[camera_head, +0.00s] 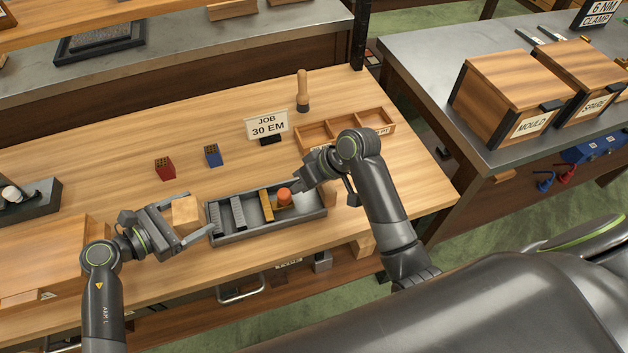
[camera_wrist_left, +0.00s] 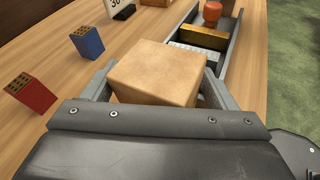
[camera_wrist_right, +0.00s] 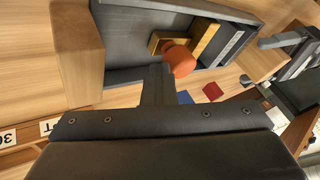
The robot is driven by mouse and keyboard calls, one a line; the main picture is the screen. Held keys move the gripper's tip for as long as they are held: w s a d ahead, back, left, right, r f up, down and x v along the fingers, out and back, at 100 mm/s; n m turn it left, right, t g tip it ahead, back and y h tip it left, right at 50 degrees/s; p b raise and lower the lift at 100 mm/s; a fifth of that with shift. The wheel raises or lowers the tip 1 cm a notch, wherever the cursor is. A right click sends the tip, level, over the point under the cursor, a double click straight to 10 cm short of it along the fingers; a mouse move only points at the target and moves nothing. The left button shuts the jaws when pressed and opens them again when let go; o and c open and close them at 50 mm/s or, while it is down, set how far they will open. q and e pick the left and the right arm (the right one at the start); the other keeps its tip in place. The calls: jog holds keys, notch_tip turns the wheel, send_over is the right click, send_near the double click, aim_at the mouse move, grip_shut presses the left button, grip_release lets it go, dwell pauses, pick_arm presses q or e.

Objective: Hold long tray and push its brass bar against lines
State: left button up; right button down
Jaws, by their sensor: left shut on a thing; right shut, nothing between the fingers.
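The long grey tray (camera_head: 262,231) lies on the bench with a wooden block at each end. Two pale grey type lines (camera_head: 238,212) stand across its left part. The brass bar (camera_head: 266,205) with an orange knob (camera_head: 284,196) stands to their right, with a narrow dark gap between. My left gripper (camera_head: 190,217) is shut on the wooden block (camera_wrist_left: 160,72) at the tray's left end. My right gripper (camera_head: 298,184) is shut and empty over the tray, right of the knob. In the right wrist view its fingertips (camera_wrist_right: 157,70) are beside the knob; I cannot tell whether they touch.
Behind the tray stand a red block (camera_head: 165,169), a blue block (camera_head: 213,156) and the job sign (camera_head: 267,125). A divided wooden box (camera_head: 345,128) is at the back right. The bench between the tray and these blocks is clear.

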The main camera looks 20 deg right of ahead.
aim_at(280, 193)
pick_arm(q)
jog(key=shift+w+r, duration=0.1)
pick_arm(e)
jog(key=a, duration=0.5)
jog(key=shift+w, duration=0.1)
jog(key=shift+d+r, duration=0.1)
jog(key=v, duration=1)
dwell(0.8)
pick_arm(q)
jog(key=o, duration=1)
jog(key=shift+c, duration=0.2)
jog(key=v, duration=1.2)
